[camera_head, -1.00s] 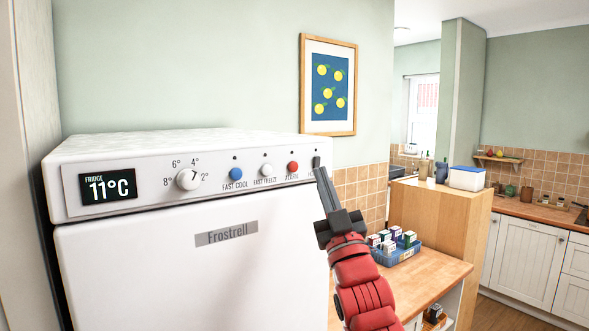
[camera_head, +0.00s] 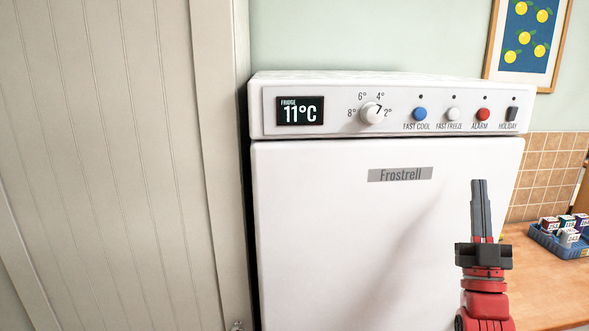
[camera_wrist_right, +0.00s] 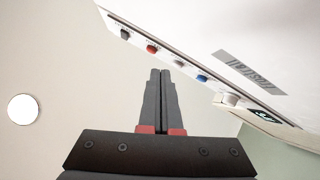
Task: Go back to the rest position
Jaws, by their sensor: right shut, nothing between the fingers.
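My right gripper (camera_head: 480,186) is shut and empty. It points upward in front of the right part of the white fridge's door, below the control panel, and looks apart from the fridge. In the right wrist view my right gripper (camera_wrist_right: 161,75) has its two dark fingers together with nothing between them. The fridge (camera_head: 330,230) has a display (camera_head: 300,110) reading 11°C, a white dial (camera_head: 372,113), a blue button (camera_head: 420,114), a white button (camera_head: 453,114), a red button (camera_head: 484,115) and a black holiday switch (camera_head: 512,114). My left gripper is not in view.
A panelled cream door or wall (camera_head: 110,150) stands left of the fridge. At the right a wooden counter (camera_head: 540,285) holds a blue tray (camera_head: 545,240) with several small boxes. A framed lemon picture (camera_head: 525,40) hangs above.

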